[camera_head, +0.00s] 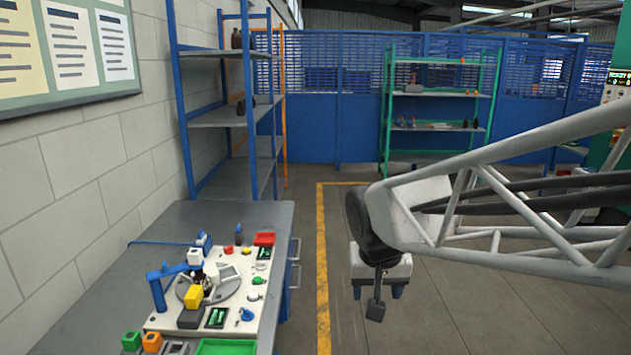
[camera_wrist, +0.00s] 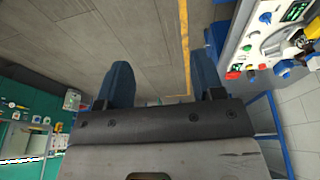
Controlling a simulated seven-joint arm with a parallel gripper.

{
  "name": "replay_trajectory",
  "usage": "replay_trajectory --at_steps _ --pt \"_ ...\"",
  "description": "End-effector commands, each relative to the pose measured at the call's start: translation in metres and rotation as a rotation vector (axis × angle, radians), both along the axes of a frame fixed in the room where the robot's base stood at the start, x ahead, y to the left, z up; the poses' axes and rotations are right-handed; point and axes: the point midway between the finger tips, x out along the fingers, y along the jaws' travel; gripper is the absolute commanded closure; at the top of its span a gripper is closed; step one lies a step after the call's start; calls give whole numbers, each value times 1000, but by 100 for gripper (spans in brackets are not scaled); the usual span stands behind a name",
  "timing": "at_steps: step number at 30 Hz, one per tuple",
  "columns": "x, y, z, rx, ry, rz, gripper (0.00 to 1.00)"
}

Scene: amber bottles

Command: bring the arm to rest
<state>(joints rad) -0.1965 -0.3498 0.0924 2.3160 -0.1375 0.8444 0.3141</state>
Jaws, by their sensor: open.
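My gripper (camera_head: 378,289) hangs at the end of the white lattice arm in the head view, over the floor to the right of the workbench.
A grey workbench (camera_head: 120,262) at the left bears a white board (camera_head: 165,318) with coloured parts; the board also shows in the wrist view (camera_wrist: 232,62). Blue shelves (camera_head: 222,120) stand behind it, green shelves (camera_head: 437,93) farther back. The floor by the yellow line (camera_head: 322,260) is clear.

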Motion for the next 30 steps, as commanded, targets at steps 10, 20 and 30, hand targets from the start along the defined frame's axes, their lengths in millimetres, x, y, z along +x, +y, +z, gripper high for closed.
replay_trajectory --at_steps 10,20,30 --pt "-79 -47 -3 17 15 5 38" --pt "-143 -72 -16 33 24 17 38" --pt "-162 -76 -21 39 27 23 38"
